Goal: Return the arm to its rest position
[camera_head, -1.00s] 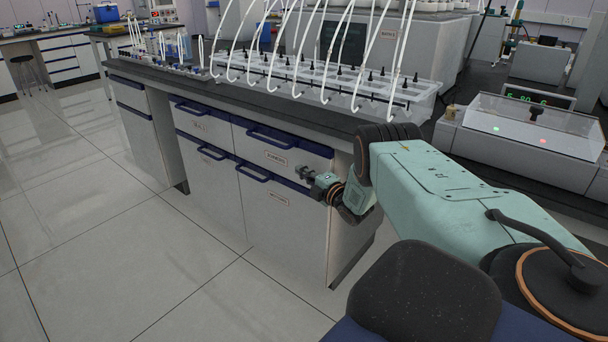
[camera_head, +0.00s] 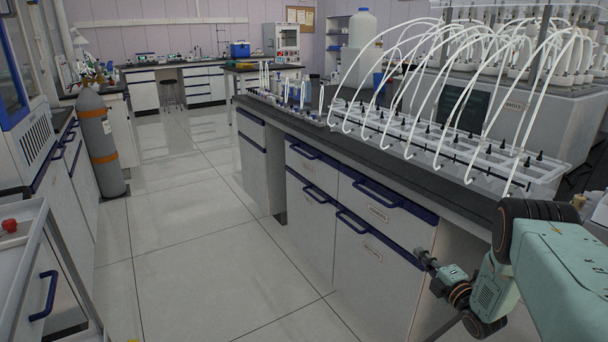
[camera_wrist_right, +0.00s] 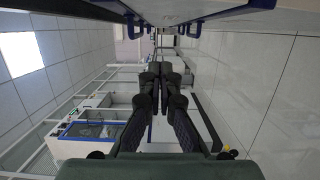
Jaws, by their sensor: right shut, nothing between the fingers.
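My right arm comes in from the lower right in the head view, its pale green links bent beside the end of the lab bench (camera_head: 460,205). My right gripper (camera_head: 421,256) is small there and sits in front of the bench's drawer fronts, below the worktop. Whether it touches them I cannot tell. In the right wrist view the black fingers of the gripper (camera_wrist_right: 161,75) meet in the middle, shut with nothing between them. The bench's blue handles show at the top of that view. My left gripper is not in view.
A rack with curved white tubes (camera_head: 450,150) stands on the bench. A grey gas cylinder (camera_head: 101,150) stands at the left by a counter. A white cart (camera_head: 25,255) with a red item is at the lower left. The tiled floor (camera_head: 200,240) between is clear.

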